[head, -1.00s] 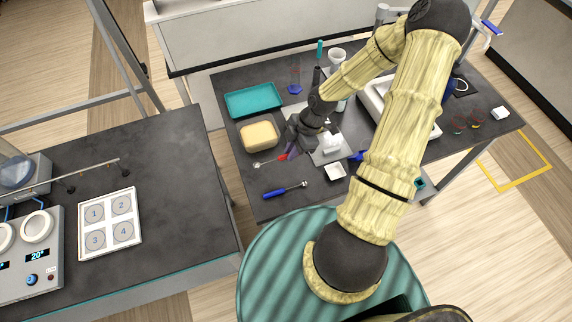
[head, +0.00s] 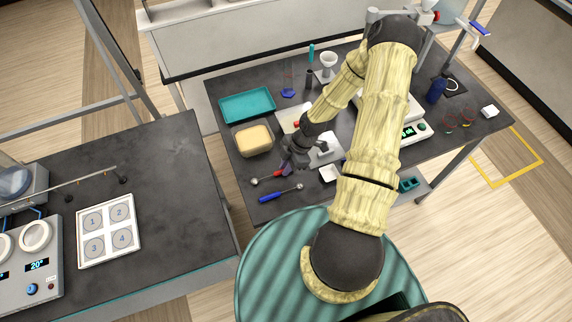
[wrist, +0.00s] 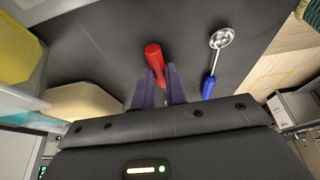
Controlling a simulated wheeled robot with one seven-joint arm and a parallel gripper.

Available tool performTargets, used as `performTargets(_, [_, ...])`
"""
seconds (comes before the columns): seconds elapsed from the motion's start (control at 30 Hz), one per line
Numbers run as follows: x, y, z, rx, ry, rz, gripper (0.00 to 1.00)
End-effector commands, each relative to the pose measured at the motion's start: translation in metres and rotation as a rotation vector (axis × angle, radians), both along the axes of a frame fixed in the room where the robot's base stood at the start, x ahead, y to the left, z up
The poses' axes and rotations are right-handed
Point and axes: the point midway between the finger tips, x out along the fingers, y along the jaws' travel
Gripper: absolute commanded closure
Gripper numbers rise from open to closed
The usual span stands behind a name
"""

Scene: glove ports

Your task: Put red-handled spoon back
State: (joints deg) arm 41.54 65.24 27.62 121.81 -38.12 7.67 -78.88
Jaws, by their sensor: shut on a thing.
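The red-handled spoon shows its red handle (head: 279,173) and its metal bowl (head: 254,182) near the front left of the dark bench. My gripper (head: 289,160) is shut on this spoon. In the wrist view, the red handle (wrist: 154,60) stands out beyond my purple-grey fingers (wrist: 160,90); the spoon's bowl is not clear there. A blue-handled spoon (head: 271,197) lies just in front, apart from the held one. It also shows in the wrist view (wrist: 208,88), to the right. I cannot tell how high the held spoon is above the bench.
A yellow block (head: 253,140) and a teal tray (head: 247,104) stand to the left. A small white dish (head: 328,174) and a grey-white pad (head: 328,157) lie to the right. A white balance (head: 408,132) stands partly behind my arm. Bare bench shows at the front left corner.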

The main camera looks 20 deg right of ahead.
Motion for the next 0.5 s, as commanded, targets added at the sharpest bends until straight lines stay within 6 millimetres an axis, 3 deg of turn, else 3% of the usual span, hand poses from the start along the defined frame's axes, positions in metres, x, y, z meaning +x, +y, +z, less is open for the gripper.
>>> performTargets(0.27, [0.0002,-0.0001,-0.0037,0.000,-0.001,0.000,1.00])
performTargets(0.3, [0.0003,-0.0001,-0.0032,0.000,-0.001,0.000,0.83])
performTargets(0.4, [0.0003,-0.0001,-0.0027,0.000,-0.001,0.000,0.65])
performTargets(0.5, [0.0003,-0.0001,-0.0027,0.000,-0.001,0.000,0.65])
